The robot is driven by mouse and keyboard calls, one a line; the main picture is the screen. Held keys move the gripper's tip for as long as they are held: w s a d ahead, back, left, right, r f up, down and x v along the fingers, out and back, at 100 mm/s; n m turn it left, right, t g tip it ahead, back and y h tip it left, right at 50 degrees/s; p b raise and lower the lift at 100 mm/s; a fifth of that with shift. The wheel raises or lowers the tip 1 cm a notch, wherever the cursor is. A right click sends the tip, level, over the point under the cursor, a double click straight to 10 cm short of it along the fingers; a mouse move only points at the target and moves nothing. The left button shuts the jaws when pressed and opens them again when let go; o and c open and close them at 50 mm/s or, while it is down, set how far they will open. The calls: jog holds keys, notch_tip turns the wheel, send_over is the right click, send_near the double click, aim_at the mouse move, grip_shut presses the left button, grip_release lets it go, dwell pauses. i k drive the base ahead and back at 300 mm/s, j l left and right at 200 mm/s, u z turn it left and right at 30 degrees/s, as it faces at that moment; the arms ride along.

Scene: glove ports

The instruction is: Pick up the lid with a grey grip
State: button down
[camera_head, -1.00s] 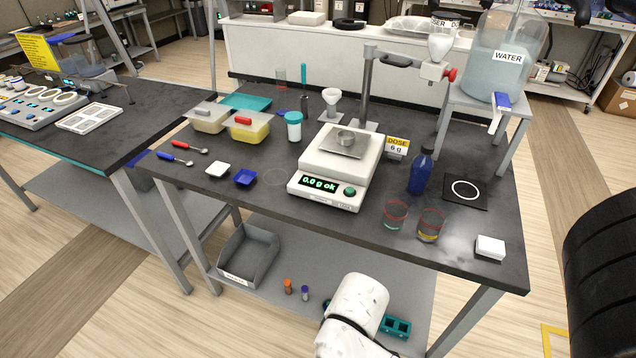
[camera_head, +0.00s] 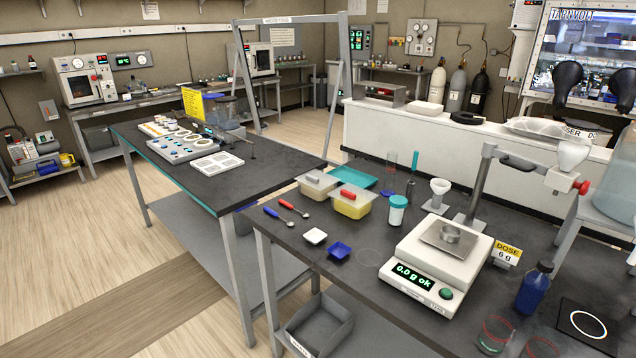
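Two lidded food-type boxes stand at the back left of the near black bench. The left box (camera_head: 317,187) has pale contents and a translucent lid (camera_head: 312,178); the colour of its small grip is hard to tell at this size. The right box (camera_head: 351,207) has yellow contents and a lid with a red grip (camera_head: 348,194). Both lids appear to sit on their boxes. My gripper is not in view, so its state does not show.
A balance (camera_head: 436,262) reading 0.0 g, a teal-capped jar (camera_head: 397,211) and a funnel stand (camera_head: 438,195) are right of the boxes. Two spoons (camera_head: 280,216), a white dish (camera_head: 315,236) and a blue dish (camera_head: 340,249) lie in front. Another bench (camera_head: 200,185) stands left.

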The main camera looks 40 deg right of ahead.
aim_at(319, 180)
jog(key=k+z, duration=0.1)
jog(key=k, duration=0.95)
jog(key=k+l+z, duration=0.1)
jog(key=z, duration=3.8)
jog(key=k+j+z, duration=0.1)
jog(key=z, duration=0.3)
jog(key=k+j+z, duration=0.1)
jog(key=z, duration=0.3)
jog(key=k+z, duration=0.1)
jog(key=z, duration=0.3)
jog(key=k+z, duration=0.15)
jog(key=z, duration=0.25)
jog(key=k+l, duration=0.1)
jog(key=k, duration=1.8)
jog(key=k+z, duration=0.1)
jog(key=k, duration=0.9)
jog(key=k+l+z, duration=0.1)
jog(key=k, duration=0.85)
jog(key=k+j+u, duration=0.15)
jog(key=k, duration=1.7)
jog(key=l, duration=0.05)
